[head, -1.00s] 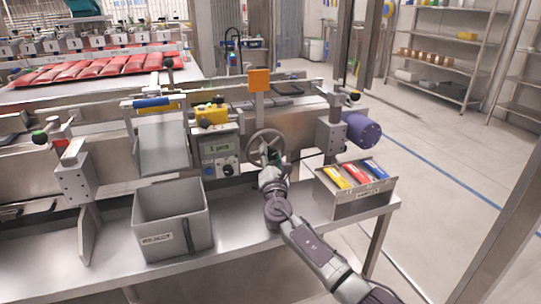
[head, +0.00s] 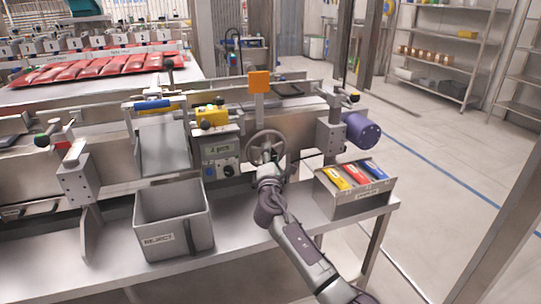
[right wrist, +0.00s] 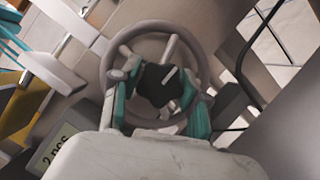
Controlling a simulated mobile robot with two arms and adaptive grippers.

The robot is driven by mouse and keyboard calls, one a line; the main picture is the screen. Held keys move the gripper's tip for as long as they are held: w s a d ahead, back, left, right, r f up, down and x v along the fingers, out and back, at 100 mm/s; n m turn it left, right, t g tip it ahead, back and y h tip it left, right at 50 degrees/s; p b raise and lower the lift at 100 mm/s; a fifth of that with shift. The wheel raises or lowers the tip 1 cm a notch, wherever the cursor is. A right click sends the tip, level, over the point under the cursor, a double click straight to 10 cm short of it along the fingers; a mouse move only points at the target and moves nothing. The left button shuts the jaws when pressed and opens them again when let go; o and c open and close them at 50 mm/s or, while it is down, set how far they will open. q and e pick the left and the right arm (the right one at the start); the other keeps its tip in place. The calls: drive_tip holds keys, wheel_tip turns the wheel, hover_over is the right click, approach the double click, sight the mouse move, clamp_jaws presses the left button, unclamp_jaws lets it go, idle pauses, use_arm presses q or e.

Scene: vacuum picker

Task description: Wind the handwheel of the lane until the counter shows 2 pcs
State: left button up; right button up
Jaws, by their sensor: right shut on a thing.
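The grey handwheel (head: 249,148) stands upright on the front of the lane, right of the counter (head: 220,148). In the right wrist view, the counter's display (right wrist: 52,147) reads 2 pcs; in the head view its digit is hard to read. My right gripper (head: 268,158) is at the handwheel, its arm coming from the lower right. In the right wrist view, the wheel's rim (right wrist: 112,48) surrounds the teal fingers of my right gripper (right wrist: 160,88), which are shut on the wheel's middle part; the exact contact is partly hidden. My left gripper is out of view.
A grey reject bin (head: 172,218) stands on the bench left of my right arm. A tray (head: 352,203) with yellow, red and blue items stands to the right. A purple motor (head: 361,131) juts out behind it. Red packs (head: 95,70) lie at the back left.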

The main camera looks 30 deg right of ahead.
drive_tip(key=o, duration=1.1)
drive_tip(key=shift+o, duration=0.2)
drive_tip(key=v, duration=1.2)
drive_tip(key=shift+f, duration=0.15)
